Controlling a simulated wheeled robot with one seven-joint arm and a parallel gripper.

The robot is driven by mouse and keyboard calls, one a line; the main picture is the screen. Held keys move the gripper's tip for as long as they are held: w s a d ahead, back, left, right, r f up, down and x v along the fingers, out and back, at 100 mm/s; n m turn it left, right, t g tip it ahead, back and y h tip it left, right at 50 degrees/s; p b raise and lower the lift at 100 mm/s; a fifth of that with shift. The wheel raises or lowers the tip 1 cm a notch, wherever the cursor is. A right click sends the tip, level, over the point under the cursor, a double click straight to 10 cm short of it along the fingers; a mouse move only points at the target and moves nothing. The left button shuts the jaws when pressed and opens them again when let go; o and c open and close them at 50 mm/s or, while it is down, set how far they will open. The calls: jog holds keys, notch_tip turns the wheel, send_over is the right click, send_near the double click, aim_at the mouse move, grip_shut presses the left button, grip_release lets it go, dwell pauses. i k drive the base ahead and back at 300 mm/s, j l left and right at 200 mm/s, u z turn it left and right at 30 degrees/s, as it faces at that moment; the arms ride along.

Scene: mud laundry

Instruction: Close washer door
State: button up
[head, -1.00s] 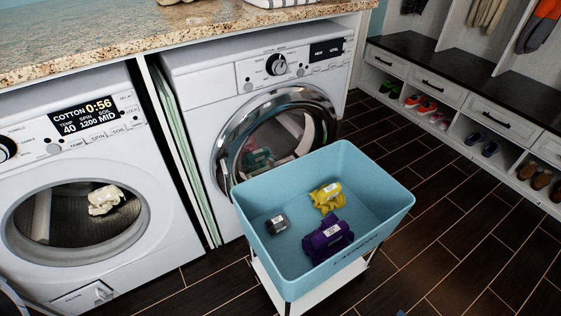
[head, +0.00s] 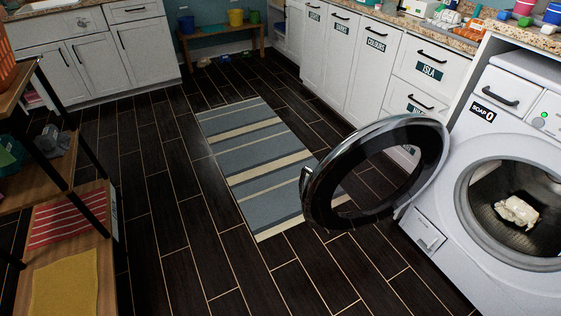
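The washer (head: 437,205) stands at the right edge of the head view, under the counter. Its round door (head: 320,199) is swung wide open to the left on its hinge, a dark ring with a chrome rim standing out over the floor. A small handle shows on the door's free left edge. The drum opening (head: 467,205) is uncovered, and a crumpled cream cloth (head: 517,211) lies inside. The right part of the washer is cut off by the frame. My gripper is not in view.
A striped rug (head: 255,150) lies on the dark floor left of the door. A shelf rack (head: 20,193) with folded cloths stands at the left. White cabinets (head: 345,60) line the back right; a low bench (head: 222,33) is at the back.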

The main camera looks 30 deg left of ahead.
aim_at(425, 131)
jog(key=i+j+u, duration=0.15)
jog(key=u, duration=0.35)
jog(key=i+j+u, duration=0.15)
jog(key=u, duration=0.3)
jog(key=i+u, duration=0.2)
jog(key=u, duration=0.3)
jog(key=i, duration=3.8)
jog(key=i+z, duration=0.25)
jog(key=z, duration=0.15)
jog(key=i+j+z, duration=0.15)
jog(key=z, duration=0.25)
jog(key=i+j+z, duration=0.2)
jog(key=z, duration=0.2)
jog(key=i+z, duration=0.1)
jog(key=z, duration=2.8)
jog(key=j+z, duration=0.15)
jog(key=j, duration=0.45)
jog(key=k+j+z, duration=0.1)
jog(key=j, duration=0.45)
jog(key=k+j+z, duration=0.15)
jog(key=j, duration=0.4)
